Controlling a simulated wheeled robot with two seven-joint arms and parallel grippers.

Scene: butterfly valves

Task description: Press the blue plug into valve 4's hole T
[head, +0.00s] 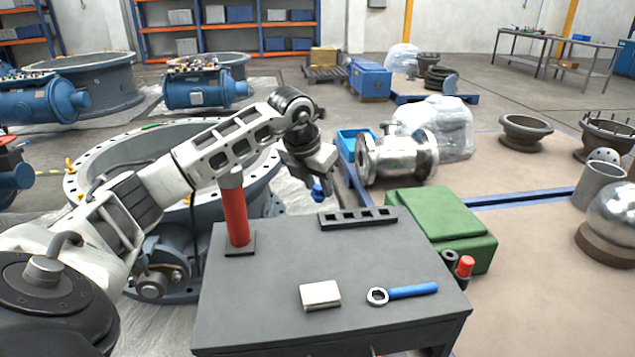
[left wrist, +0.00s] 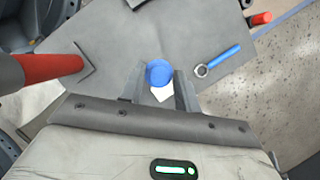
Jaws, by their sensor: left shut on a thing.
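The blue plug (head: 318,191) is held at the tip of my left gripper (head: 314,176), above the far edge of the dark table. In the left wrist view the round blue plug (left wrist: 159,73) sits between the two fingers of the gripper (left wrist: 160,84). The fingers are shut on it. A big grey ring-shaped valve body (head: 95,185) stands on the floor behind my left arm, which hides part of it. I cannot read which valve is valve 4, and I cannot make out hole T. My right gripper is not in view.
The dark table (head: 270,320) bears a red post (head: 235,215), a slotted black rack (head: 357,218), a white block (head: 320,295) and a blue-handled ring wrench (head: 410,291). A green case (head: 440,225) stands right of it. A metal flanged pipe piece (head: 398,158) lies behind.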

